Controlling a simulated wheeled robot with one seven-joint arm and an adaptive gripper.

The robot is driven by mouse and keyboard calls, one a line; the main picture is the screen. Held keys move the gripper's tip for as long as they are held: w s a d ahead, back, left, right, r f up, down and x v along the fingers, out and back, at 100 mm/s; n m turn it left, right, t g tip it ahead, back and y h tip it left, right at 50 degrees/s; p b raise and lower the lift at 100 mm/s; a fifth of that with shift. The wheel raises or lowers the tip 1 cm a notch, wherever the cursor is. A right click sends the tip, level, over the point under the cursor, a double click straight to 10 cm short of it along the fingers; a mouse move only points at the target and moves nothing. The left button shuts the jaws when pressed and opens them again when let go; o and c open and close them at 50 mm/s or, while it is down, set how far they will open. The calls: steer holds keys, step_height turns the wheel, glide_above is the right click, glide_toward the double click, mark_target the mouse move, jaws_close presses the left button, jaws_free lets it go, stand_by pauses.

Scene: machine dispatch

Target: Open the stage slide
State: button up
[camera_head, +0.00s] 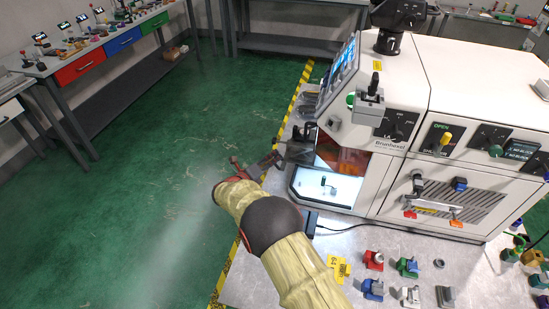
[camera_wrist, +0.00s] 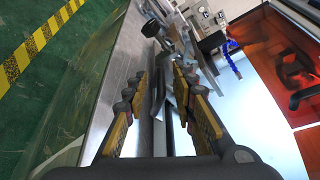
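The white machine (camera_head: 390,150) stands on the bench with its lit chamber open at the left front. Its bright white floor (camera_head: 327,188) holds a small dark upright part, with an orange panel (camera_head: 345,158) behind. I cannot tell for sure which part is the stage slide. My gripper (camera_wrist: 165,105) is open beside the chamber's left side, its yellow-padded fingers apart. A grey metal piece (camera_wrist: 169,88) shows between and beyond the fingers; whether they touch it is unclear. In the head view, dark parts around my gripper hide the exact contact. The orange panel shows at right in the wrist view (camera_wrist: 265,45).
Small coloured fixtures, including a red one (camera_head: 373,260), stand on the bench in front of the machine. A black cable crosses there. Yellow-black tape (camera_head: 292,95) runs along the green floor at left, which is clear. A side table with coloured drawers (camera_head: 80,68) stands at upper left.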

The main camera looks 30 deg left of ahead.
steer(key=v, duration=1)
